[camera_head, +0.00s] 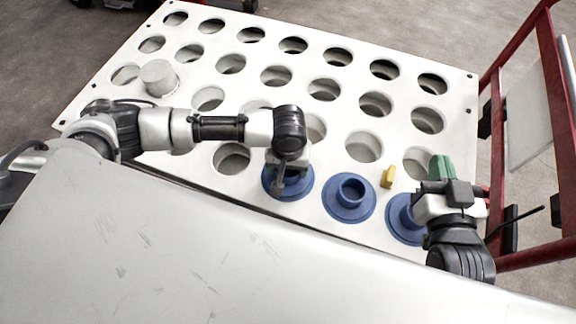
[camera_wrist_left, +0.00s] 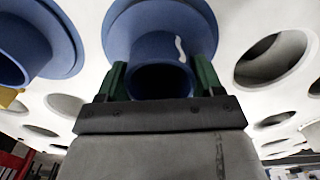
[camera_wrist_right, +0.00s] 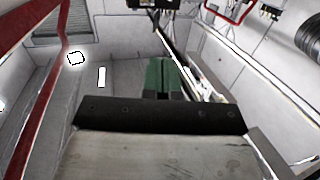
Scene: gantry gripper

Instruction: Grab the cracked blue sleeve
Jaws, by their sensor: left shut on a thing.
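A blue flanged sleeve (camera_head: 302,186) sits in the front row of the white perforated plate. In the left wrist view the same sleeve (camera_wrist_left: 150,28) shows a pale, jagged crack line (camera_wrist_left: 180,50) on its tube. My left gripper (camera_head: 284,171) is over it, and its green fingers (camera_wrist_left: 162,82) are closed on the two sides of the tube. My right gripper (camera_head: 442,168) is above the plate's right end. Its green fingers (camera_wrist_right: 165,78) are together with nothing between them.
Two more blue sleeves stand to the right, one in the middle (camera_head: 348,212) and one (camera_head: 402,231) partly hidden by my right arm. A small yellow piece (camera_head: 388,177) and a grey-white cylinder (camera_head: 158,78) are on the plate (camera_head: 215,178). A red frame (camera_head: 490,150) borders the right side.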

